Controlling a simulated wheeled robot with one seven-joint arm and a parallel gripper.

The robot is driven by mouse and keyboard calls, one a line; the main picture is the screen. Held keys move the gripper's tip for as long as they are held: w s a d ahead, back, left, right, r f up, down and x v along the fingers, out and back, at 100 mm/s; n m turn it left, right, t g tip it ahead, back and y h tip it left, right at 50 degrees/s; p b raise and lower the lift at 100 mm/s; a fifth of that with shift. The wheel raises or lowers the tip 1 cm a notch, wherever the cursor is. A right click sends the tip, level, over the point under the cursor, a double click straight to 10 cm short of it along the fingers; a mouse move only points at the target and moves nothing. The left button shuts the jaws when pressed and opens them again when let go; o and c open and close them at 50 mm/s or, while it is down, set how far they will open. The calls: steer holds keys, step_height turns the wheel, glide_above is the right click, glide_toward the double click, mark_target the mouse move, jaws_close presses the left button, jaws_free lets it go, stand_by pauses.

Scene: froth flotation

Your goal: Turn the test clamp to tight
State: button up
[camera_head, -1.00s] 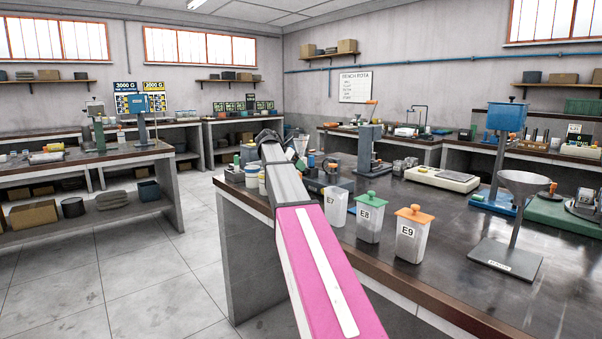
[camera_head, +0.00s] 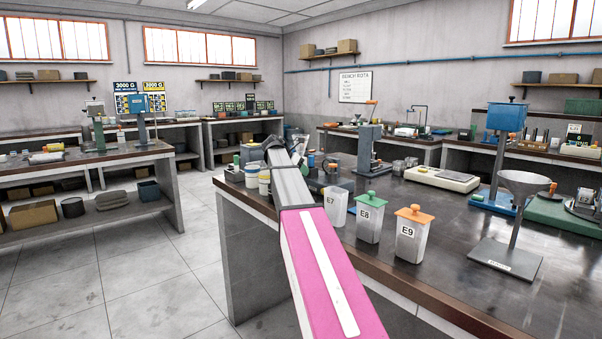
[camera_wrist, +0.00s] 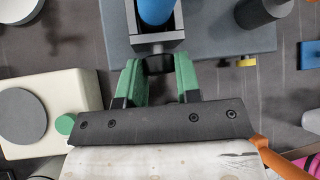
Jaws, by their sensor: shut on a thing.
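The test clamp appears to be the grey block (camera_wrist: 157,41) at the top centre of the wrist view, with a blue rounded piece (camera_wrist: 156,9) in it and a slate-grey base plate (camera_wrist: 222,38) beneath. My gripper (camera_wrist: 158,72) has green fingers, one on each side of a small dark part (camera_wrist: 158,63) at the near face of the block, and is shut on it. That part looks like the clamp's handle; most of it is hidden between the fingers, and its turn position cannot be read. In the head view my arm hides the gripper and clamp.
A cream device (camera_wrist: 50,95) with a grey disc stands left of my gripper, and a black cylinder (camera_wrist: 262,12) at upper right. In the head view, containers E7 (camera_head: 336,207), E8 (camera_head: 369,222) and E9 (camera_head: 410,240) stand close right of my arm. A funnel stand (camera_head: 513,225) is farther right.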

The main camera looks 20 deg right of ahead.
steer(key=shift+s, duration=0.1)
steer(key=t, duration=0.1)
steer(key=m+t+y, duration=0.1)
steer(key=shift+s+m+t, duration=0.2)
steer(key=shift+m+t, duration=0.1)
steer(key=shift+t, duration=0.1)
steer(key=shift+d+m+t+y, duration=0.1)
steer(key=shift+m+t+y, duration=0.55)
steer(key=shift+t, duration=0.65)
steer(key=shift+m, duration=0.25)
steer(key=o, duration=0.9)
steer(key=shift+o, duration=0.2)
steer(key=v, duration=1)
steer(key=shift+s+a, duration=0.3)
steer(key=shift+s, duration=0.05)
steer(key=shift+r, duration=0.1)
